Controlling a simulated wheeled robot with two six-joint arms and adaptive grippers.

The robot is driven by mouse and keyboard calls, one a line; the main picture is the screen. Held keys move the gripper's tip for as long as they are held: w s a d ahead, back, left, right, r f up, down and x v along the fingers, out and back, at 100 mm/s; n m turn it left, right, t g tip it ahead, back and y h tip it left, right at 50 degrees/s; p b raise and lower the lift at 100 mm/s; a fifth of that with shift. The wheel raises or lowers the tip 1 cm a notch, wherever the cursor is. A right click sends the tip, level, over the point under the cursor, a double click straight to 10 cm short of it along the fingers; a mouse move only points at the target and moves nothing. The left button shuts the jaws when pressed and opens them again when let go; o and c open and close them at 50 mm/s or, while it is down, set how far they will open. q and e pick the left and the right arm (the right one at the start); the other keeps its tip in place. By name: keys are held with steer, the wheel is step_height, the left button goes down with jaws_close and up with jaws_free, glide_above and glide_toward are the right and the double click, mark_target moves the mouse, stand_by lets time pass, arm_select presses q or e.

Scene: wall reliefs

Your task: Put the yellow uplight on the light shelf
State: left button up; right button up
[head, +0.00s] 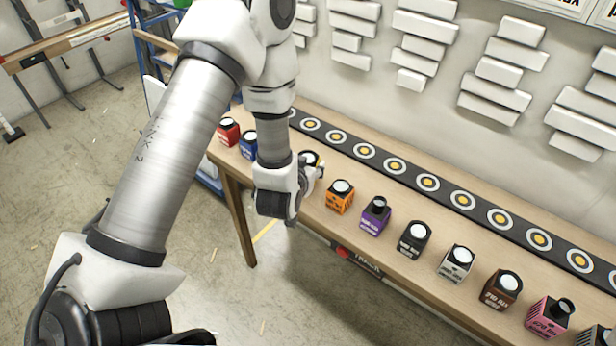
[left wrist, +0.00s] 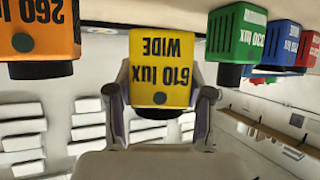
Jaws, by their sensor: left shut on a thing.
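The yellow uplight (left wrist: 162,70), a block marked "610 lux WIDE" with a dark round end, sits between the two fingers of my left gripper (left wrist: 160,103) in the left wrist view. The fingers are shut on its sides. In the head view my left gripper (head: 311,174) is at the front edge of the wooden shelf (head: 375,170) and hides most of the yellow uplight; a pale round top (head: 309,158) shows behind it. I cannot tell whether the uplight touches the wood. A black strip (head: 445,190) with ringed yellow-centred discs runs along the shelf's back. My right gripper is out of view.
An orange uplight (head: 340,197) and a purple one (head: 375,216) stand just right of my gripper, with several more beyond. Red (head: 228,131) and blue (head: 249,145) ones stand left; a green one (left wrist: 236,40) shows in the wrist view. White wall blocks (head: 425,45) rise behind.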

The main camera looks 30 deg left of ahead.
arm_select(q)
steer(key=f, duration=0.3)
steer(key=shift+w+a+f+p, duration=0.2)
steer(key=shift+w+p, duration=0.1)
steer(key=shift+p, duration=0.1)
steer(key=shift+w+f, duration=0.1)
steer(key=shift+f, duration=0.2)
steer(key=o, duration=1.2)
steer(key=shift+o, duration=0.2)
